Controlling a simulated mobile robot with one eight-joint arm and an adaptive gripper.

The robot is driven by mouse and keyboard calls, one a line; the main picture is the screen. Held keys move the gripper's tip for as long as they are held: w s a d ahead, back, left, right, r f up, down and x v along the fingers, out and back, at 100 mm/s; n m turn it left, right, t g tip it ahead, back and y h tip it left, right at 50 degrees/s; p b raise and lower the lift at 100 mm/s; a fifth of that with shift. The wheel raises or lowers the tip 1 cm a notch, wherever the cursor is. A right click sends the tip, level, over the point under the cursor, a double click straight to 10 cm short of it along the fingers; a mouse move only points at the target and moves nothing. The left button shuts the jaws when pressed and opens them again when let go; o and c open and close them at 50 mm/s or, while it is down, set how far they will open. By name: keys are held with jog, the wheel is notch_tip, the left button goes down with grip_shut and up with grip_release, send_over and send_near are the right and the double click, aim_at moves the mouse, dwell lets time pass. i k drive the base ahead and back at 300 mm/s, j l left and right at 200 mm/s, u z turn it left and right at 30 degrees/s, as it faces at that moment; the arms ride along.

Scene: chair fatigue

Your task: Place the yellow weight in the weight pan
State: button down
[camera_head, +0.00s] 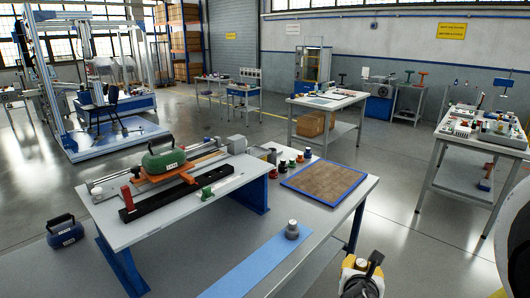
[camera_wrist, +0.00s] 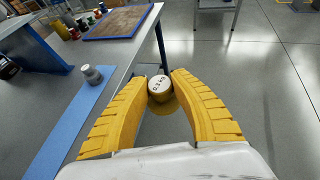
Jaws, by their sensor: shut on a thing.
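The yellow weight (camera_wrist: 164,104), with a white marked top, sits between the two yellow fingertips of my gripper (camera_wrist: 160,86) in the wrist view. My gripper is shut on it and holds it beyond the bench edge, above the floor. In the head view my gripper (camera_head: 362,268) is at the bottom, right of the bench, and the weight is hard to tell from the fingers. I cannot clearly identify the weight pan. A green handled weight (camera_head: 163,164) rests on an orange carriage (camera_head: 180,176) on the raised part of the bench.
A grey weight (camera_head: 292,230) stands on a blue strip (camera_head: 245,264) along the bench. Several small coloured weights (camera_head: 291,162) stand beside a brown blue-edged mat (camera_head: 324,180). A blue handled weight (camera_head: 64,230) is at the left. A cluttered table (camera_head: 484,135) stands right, with open floor between.

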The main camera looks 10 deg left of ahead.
aim_at(255, 152)
jog(key=i+l+z, duration=0.4)
jog(key=i+z, duration=0.35)
jog(key=i, duration=0.25)
jog(key=i+z, duration=0.4)
jog(key=i, duration=2)
jog(key=i+u, duration=0.45)
jog(key=i+l+u, duration=0.1)
jog(key=i+u, duration=0.35)
jog(key=i, duration=0.25)
jog(key=i+l+u, duration=0.45)
jog(key=i+j+u, duration=0.15)
jog(key=u, duration=0.3)
jog(key=i+j+u, duration=0.15)
jog(key=u, duration=0.25)
jog(key=i+u, duration=0.25)
jog(key=u, duration=0.2)
jog(key=i+u, duration=0.25)
jog(key=u, duration=0.2)
jog(key=i+l+u, duration=0.1)
jog(key=u, duration=0.35)
jog(key=i+l, duration=0.05)
